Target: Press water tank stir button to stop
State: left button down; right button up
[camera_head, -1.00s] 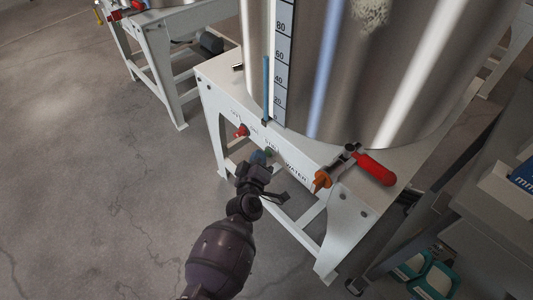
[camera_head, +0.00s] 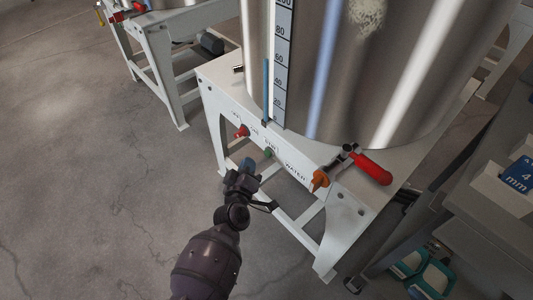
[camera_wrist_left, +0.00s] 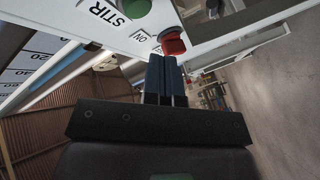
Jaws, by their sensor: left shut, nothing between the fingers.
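The steel water tank (camera_head: 345,80) stands on a white frame whose front panel (camera_head: 292,163) carries the lettering STIR and WATER. A red button (camera_head: 242,131) is at the panel's left and a green button (camera_head: 268,153) sits to its right. My left gripper (camera_head: 249,164) is shut and empty, in front of and below the panel, with the green button clear of it in the head view. In the left wrist view the shut fingers (camera_wrist_left: 165,67) point toward the red button (camera_wrist_left: 173,44), which appears just past their tips; contact cannot be told. The green button (camera_wrist_left: 137,7) is at the top edge.
A second white frame (camera_head: 160,60) stands at the back left. Grey shelving (camera_head: 470,205) is at the right. The floor (camera_head: 90,180) at the left is open.

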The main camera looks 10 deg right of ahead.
pick_arm(q)
jog(key=shift+s+a, duration=0.75)
jog(key=shift+a, duration=0.2)
